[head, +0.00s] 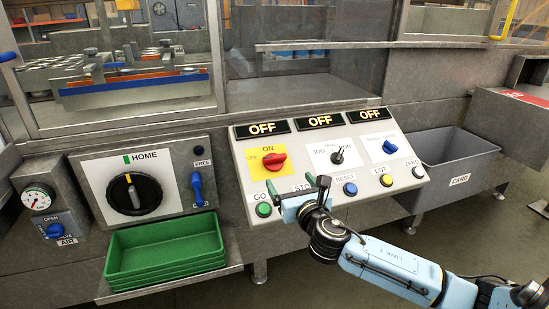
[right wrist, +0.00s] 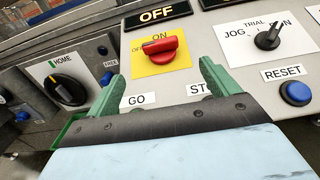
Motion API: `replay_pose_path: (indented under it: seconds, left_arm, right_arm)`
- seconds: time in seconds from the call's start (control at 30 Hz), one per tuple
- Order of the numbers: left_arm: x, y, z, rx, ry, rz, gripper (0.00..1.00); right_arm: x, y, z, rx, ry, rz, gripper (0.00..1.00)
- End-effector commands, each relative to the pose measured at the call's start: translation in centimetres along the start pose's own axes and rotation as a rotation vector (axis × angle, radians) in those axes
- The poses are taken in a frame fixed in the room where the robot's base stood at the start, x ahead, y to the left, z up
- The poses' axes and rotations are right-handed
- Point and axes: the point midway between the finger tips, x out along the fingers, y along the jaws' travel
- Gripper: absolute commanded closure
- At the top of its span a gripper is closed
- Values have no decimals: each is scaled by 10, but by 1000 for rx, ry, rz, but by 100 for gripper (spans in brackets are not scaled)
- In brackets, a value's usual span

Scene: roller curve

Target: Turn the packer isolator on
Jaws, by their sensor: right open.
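A red rotary switch (head: 274,161) sits on a yellow plate marked ON above and OFF at the left, on the sloped grey panel. Its handle lies roughly sideways, and the display (head: 262,129) above it reads OFF. The red switch also shows in the right wrist view (right wrist: 160,47). My right gripper (head: 301,193) is in front of the panel's lower edge, below and right of the switch. In the right wrist view its green fingers (right wrist: 161,84) are apart and empty, with the switch beyond them, untouched. My left gripper is not in view.
On the same panel are a black selector (head: 339,156), a blue selector (head: 389,147) and a row of push buttons, including blue RESET (head: 350,189). Left are the HOME dial (head: 135,193), a blue lever (head: 196,186) and green trays (head: 167,250). A grey CARD bin (head: 457,150) stands right.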

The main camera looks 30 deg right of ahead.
Motion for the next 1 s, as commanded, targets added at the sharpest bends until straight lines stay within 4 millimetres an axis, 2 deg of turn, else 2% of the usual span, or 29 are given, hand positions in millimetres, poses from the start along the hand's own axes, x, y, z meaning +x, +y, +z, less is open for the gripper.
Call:
replay_pose_path:
  seconds: [0.17,0.27,0.5,0.7,1.0]
  left_arm:
    - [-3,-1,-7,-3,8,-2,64]
    - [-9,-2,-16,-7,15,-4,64]
    - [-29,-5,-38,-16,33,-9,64]
    - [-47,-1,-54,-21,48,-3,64]
    - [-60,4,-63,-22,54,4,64]
  right_arm:
    - [18,0,1,-17,-7,1,13]
    - [36,0,1,-13,-7,-1,13]
    - [82,0,1,-11,-6,-1,13]
    - [114,0,0,-10,-4,-1,13]
    - [133,0,0,-11,-2,1,13]
